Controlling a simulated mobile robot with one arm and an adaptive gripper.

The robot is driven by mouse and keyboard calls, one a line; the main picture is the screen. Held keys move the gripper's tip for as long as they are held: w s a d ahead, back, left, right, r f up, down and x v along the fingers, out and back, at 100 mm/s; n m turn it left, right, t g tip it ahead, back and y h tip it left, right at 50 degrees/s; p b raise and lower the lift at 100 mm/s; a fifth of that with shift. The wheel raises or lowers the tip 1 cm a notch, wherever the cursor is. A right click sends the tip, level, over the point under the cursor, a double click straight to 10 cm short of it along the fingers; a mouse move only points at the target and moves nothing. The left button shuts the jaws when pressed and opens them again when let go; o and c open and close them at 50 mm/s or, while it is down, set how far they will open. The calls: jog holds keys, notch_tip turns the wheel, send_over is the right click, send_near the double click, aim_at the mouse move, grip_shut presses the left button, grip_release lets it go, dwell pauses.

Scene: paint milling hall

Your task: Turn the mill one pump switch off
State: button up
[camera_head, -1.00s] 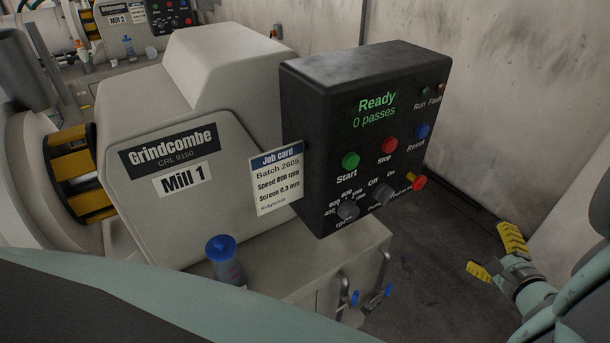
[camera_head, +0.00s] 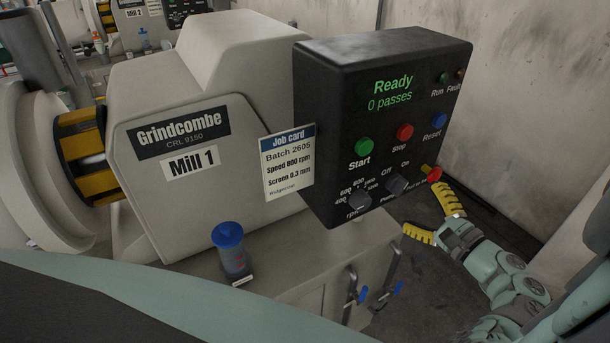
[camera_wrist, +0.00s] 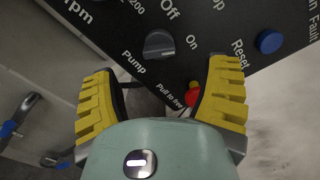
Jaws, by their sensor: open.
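The Mill 1 control box (camera_head: 335,90) is black, with a screen reading Ready and 0 passes. Its pump switch (camera_head: 396,183) is a dark knob between Off and On, and it also shows in the wrist view (camera_wrist: 159,44) above the word Pump. The picture does not clearly show which mark it points to. My gripper (camera_head: 428,219) is open and empty, just below and right of the box. In the wrist view its yellow fingers (camera_wrist: 160,88) are spread below the pump switch, apart from it.
A red pull knob (camera_head: 435,174) sits very near my upper finger. The rpm knob (camera_head: 360,201) is left of the pump switch. Start (camera_head: 364,147), Stop (camera_head: 404,132) and Reset (camera_head: 439,120) buttons are above. A blue-lidded jar (camera_head: 230,250) stands on the ledge.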

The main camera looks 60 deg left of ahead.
aim_at(402, 190)
jog(key=shift+w+a+f+p, duration=0.1)
jog(key=shift+a+p, duration=0.2)
jog(key=shift+a, duration=1.45)
jog(key=shift+w+a+p, duration=0.1)
jog(key=shift+a+p, duration=0.15)
jog(key=shift+a, duration=1.45)
jog(key=shift+o, duration=0.2)
jog(key=shift+d, duration=0.1)
jog(key=c, duration=1.2)
